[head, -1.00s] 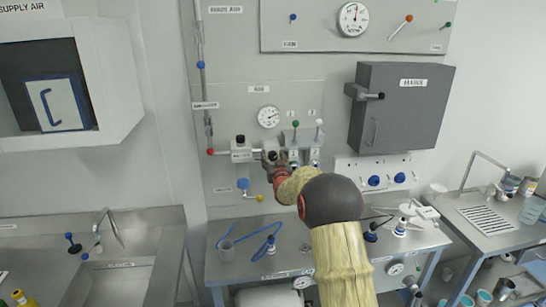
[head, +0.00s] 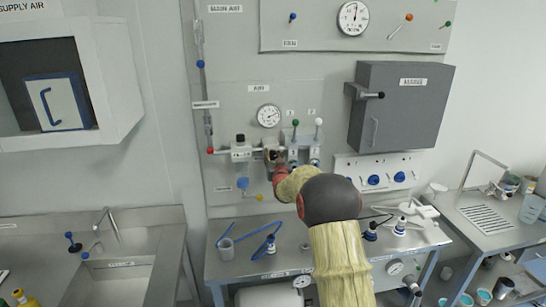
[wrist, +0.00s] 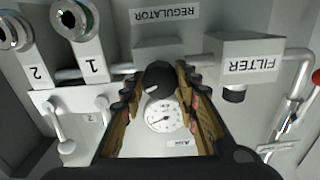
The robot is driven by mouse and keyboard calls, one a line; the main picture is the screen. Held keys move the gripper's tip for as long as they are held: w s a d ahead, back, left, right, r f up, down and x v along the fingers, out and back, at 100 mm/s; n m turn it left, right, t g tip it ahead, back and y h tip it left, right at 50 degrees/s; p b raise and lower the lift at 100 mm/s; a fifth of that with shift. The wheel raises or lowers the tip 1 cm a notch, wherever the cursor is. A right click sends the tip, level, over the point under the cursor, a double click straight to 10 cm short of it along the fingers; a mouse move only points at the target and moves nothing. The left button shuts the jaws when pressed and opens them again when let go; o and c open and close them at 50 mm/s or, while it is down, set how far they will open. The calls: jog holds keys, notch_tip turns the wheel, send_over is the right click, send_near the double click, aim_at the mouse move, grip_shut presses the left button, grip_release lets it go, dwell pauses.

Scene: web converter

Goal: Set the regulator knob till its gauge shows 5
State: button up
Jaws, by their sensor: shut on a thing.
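The dark regulator knob (wrist: 158,80) sits between the two fingers of my gripper (wrist: 159,92) in the wrist view, which shows the panel upside down. The fingers are shut on the knob from both sides. The round white gauge (wrist: 165,114) shows just past the knob, partly covered by it; its needle is too small to read surely. In the head view the gauge (head: 268,116), under the AIR label, hangs above my gripper (head: 273,157). My gripper and arm mostly hide the knob there.
The filter (wrist: 248,62) stands beside the regulator on the same pipe. Valves marked 1 (wrist: 78,22) and 2 (wrist: 14,32) are on the other side. A grey cabinet (head: 402,108) is on the wall at right. A steel bench (head: 240,265) lies below.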

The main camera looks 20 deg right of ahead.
jog(key=shift+c, duration=1.4)
jog(key=shift+b, duration=0.3)
jog(key=n+b, duration=0.2)
jog(key=b, duration=0.1)
jog(key=shift+f+b, duration=0.2)
jog(key=shift+b, duration=0.2)
jog(key=n+b, duration=0.4)
jog(key=b, duration=0.1)
jog(key=shift+a+r, duration=0.1)
jog(key=shift+n, duration=0.4)
jog(key=o, duration=1.2)
jog(key=shift+w, duration=0.1)
jog(key=shift+c, duration=0.2)
